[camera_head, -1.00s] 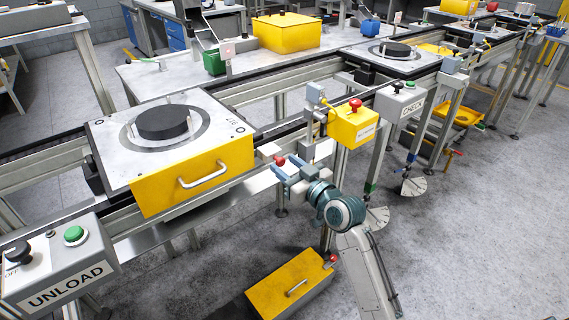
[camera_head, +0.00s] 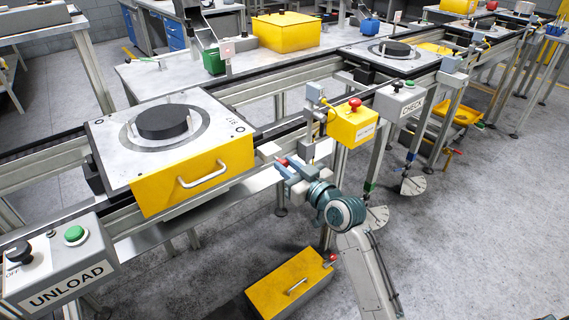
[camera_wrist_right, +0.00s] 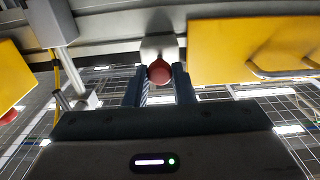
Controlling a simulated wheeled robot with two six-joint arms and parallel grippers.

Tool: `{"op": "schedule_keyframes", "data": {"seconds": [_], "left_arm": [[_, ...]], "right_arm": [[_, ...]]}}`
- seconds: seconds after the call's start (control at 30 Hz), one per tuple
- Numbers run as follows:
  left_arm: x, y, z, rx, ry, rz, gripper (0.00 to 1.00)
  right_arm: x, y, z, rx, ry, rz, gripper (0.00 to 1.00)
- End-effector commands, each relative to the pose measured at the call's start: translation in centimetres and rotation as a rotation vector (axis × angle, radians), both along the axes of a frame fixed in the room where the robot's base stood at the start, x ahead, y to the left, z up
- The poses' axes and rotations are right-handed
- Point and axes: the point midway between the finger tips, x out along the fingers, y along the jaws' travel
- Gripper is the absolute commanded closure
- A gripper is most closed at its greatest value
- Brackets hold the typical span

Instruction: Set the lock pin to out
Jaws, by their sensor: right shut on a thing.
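The lock pin shows as a red knob (camera_head: 282,162) at the conveyor's near rail, just right of the pallet with the yellow front. My right gripper (camera_head: 286,168) is at the knob, its fingers on either side of it. In the right wrist view the round red knob (camera_wrist_right: 159,71) sits between the tips of my right gripper (camera_wrist_right: 159,78), in front of a pale metal bracket. The gripper is shut on the knob. The pin's shaft is hidden behind the knob. My left gripper is not in view.
The pallet (camera_head: 106,133) carries a dark disc. A yellow box with a red button (camera_head: 354,105) stands close right of my gripper. A yellow case (camera_head: 270,285) is on the floor below. The UNLOAD panel (camera_head: 95,258) is at the lower left. Floor at right is largely clear.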

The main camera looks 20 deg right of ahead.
Motion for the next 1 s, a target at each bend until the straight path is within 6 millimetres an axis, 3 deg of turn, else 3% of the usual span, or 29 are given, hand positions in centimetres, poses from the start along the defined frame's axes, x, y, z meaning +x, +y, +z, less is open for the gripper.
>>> {"op": "schedule_keyframes", "data": {"seconds": [0.27,0.3,0.4,0.77,1.0], "left_arm": [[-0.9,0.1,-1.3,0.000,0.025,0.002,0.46],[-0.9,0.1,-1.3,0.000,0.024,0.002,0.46],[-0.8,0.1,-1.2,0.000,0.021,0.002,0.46],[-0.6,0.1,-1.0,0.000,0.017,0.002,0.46],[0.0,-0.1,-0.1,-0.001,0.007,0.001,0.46]], "right_arm": [[-0.5,-0.2,-0.2,0.000,0.004,0.001,1.00],[-0.5,-0.2,-0.2,0.000,0.004,0.001,0.74],[-0.5,-0.2,-0.2,0.000,0.004,0.001,0.56],[-1.0,-0.4,-0.1,-0.003,0.001,0.000,0.56],[-4.9,-1.8,-0.3,-0.007,0.003,0.000,0.56]]}}
